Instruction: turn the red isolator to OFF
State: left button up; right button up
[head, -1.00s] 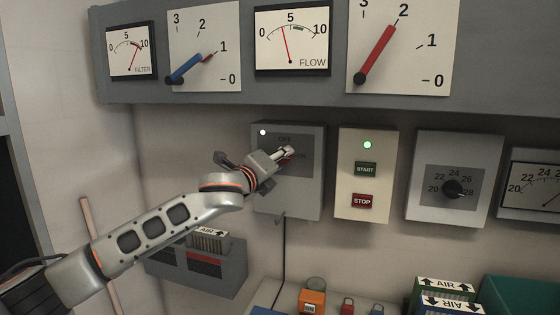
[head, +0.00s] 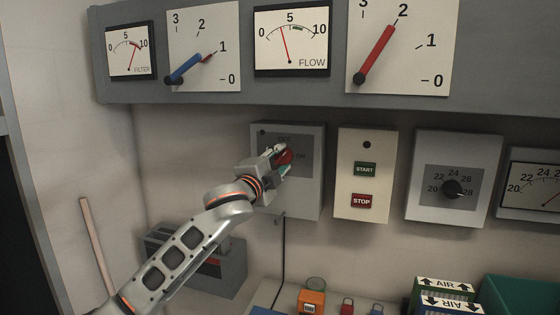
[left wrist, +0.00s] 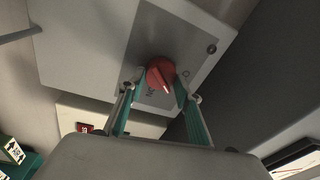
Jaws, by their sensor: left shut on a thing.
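The red isolator (head: 285,157) is a round knob on a grey wall box (head: 308,190), with OFF lettered above it and ON to its right. My left gripper (head: 278,156) is at the knob, its fingers on either side, shut on it and partly covering it. In the left wrist view the red knob (left wrist: 159,72) sits between the teal-padded fingertips (left wrist: 160,88). Its white pointer mark is turned toward the gap between the two legends; the exact setting is hard to tell. The small lamp (head: 262,132) on the box is dark. My right gripper is not in view.
Right of the box are a panel with START (head: 365,169) and STOP (head: 362,201) buttons, its lamp (head: 367,145) dark, and a black dial (head: 453,188). A gauge shelf (head: 245,90) overhangs above. An orange item (head: 312,302) and AIR boxes (head: 445,290) stand below.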

pick_arm(q)
jog(key=n+y, duration=0.1)
jog(key=n, duration=0.4)
jog(key=shift+d+t, duration=0.1)
jog(key=shift+t, duration=0.2)
jog(key=shift+n+y, duration=0.3)
jog(key=shift+n, duration=1.6)
jog(key=o, duration=1.1)
jog(key=v, duration=1.2)
jog(key=shift+f, duration=0.15)
